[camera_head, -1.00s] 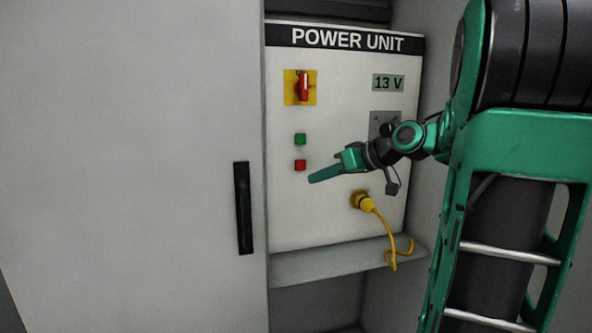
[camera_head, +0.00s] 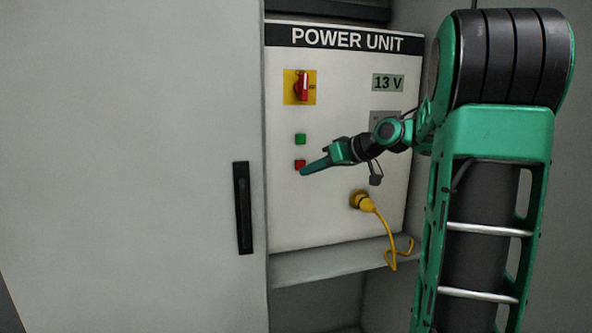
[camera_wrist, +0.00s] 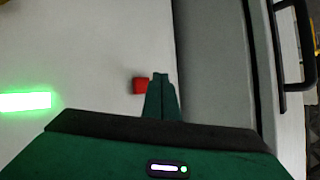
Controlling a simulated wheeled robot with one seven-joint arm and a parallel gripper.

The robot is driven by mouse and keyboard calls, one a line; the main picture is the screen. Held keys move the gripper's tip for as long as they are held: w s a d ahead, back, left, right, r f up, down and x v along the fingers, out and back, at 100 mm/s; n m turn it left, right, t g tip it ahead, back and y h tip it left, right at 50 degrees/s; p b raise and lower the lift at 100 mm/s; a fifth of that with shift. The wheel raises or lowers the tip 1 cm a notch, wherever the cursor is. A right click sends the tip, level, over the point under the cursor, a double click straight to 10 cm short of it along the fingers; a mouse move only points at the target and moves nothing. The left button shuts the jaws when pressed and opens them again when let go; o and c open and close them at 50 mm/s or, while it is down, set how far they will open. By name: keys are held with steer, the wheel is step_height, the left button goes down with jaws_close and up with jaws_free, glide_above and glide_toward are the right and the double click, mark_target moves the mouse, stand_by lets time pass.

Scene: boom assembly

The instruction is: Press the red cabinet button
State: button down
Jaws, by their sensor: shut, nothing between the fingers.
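The red button (camera_head: 299,163) is on the white Power Unit panel (camera_head: 340,220), below a green button (camera_head: 300,139). My gripper (camera_head: 303,172) is shut and empty, its green fingers pointing left at the lower right of the red button. In the head view the fingertips overlap the button's lower edge. In the wrist view the red button (camera_wrist: 140,85) shows just left of the shut fingertips (camera_wrist: 160,76). I cannot tell whether the tips touch it or the panel. The green button glows in the wrist view (camera_wrist: 26,101).
A red rotary switch on a yellow plate (camera_head: 300,87) is above the buttons. A 13 V display (camera_head: 388,83) is at upper right. A yellow plug with cable (camera_head: 362,201) is below my gripper. A cabinet door with a black handle (camera_head: 243,208) stands at left.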

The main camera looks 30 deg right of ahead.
mark_target(296, 170)
steer(key=shift+w+d, duration=0.2)
steer(key=shift+w, duration=0.35)
steer(key=shift+w+d, duration=0.15)
steer(key=shift+w, duration=0.4)
steer(key=shift+w+d, duration=0.25)
steer(key=shift+w, duration=0.45)
stand_by(2.1)
steer(key=shift+s, duration=0.15)
steer(key=shift+s+a, duration=0.25)
steer(key=shift+s, duration=0.5)
steer(key=s, duration=0.2)
steer(key=s+a, duration=0.1)
steer(key=s, duration=0.1)
steer(key=shift+s+a, duration=0.2)
steer(key=shift+s, duration=0.2)
stand_by(0.9)
